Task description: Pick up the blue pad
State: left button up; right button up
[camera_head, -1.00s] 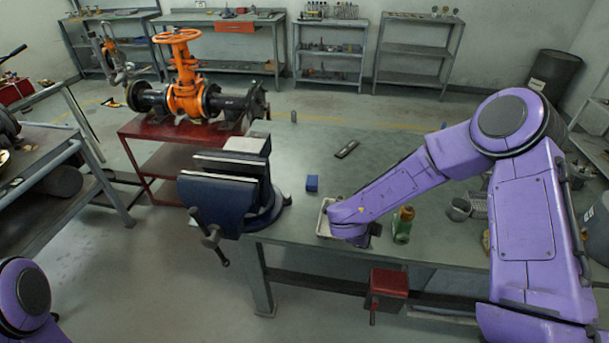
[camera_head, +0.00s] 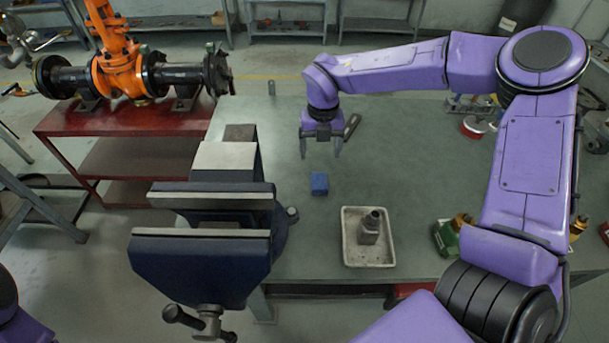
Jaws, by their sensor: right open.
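The blue pad (camera_head: 319,184) is a small blue block lying on the green-grey workbench top (camera_head: 290,265), to the right of the vise. My right gripper (camera_head: 320,154) points down with its two fingers apart and nothing between them. In the picture it is just above the pad, and a gap shows between the fingertips and the pad. My left gripper is out of view; only a bit of my left arm shows at the lower left edge.
A large dark blue vise (camera_head: 205,262) stands at the bench's left edge. A shallow tray (camera_head: 347,246) holding a grey metal part (camera_head: 370,228) is in front of the pad. The orange valve (camera_head: 118,70) stands on a red table (camera_head: 125,117).

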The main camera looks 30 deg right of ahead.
aim_at(317, 177)
jog(key=f, duration=0.1)
jog(key=s+f, duration=0.1)
jog(key=shift+a+f+p, duration=0.15)
jog(key=shift+f+p, duration=0.15)
jog(key=shift+f, duration=0.1)
jog(key=shift+s+a+f+p, duration=0.15)
jog(key=shift+s+f+p, duration=0.65)
jog(key=shift+s, duration=0.45)
jog(key=w+f, duration=0.1)
jog(key=f, duration=0.2)
jog(key=w+f, duration=0.1)
jog(key=f, duration=0.1)
jog(key=shift+w+a+f, duration=0.1)
jog(key=shift+w, duration=0.25)
jog(key=shift+s+r, duration=0.25)
jog(key=shift+s, duration=0.1)
jog(key=shift+s+r, duration=0.1)
jog(key=shift+s, duration=0.1)
jog(key=c, duration=1)
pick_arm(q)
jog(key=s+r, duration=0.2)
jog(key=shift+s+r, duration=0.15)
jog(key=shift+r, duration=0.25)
pick_arm(e)
jog(key=shift+w, duration=0.1)
jog(key=shift+c, duration=0.6)
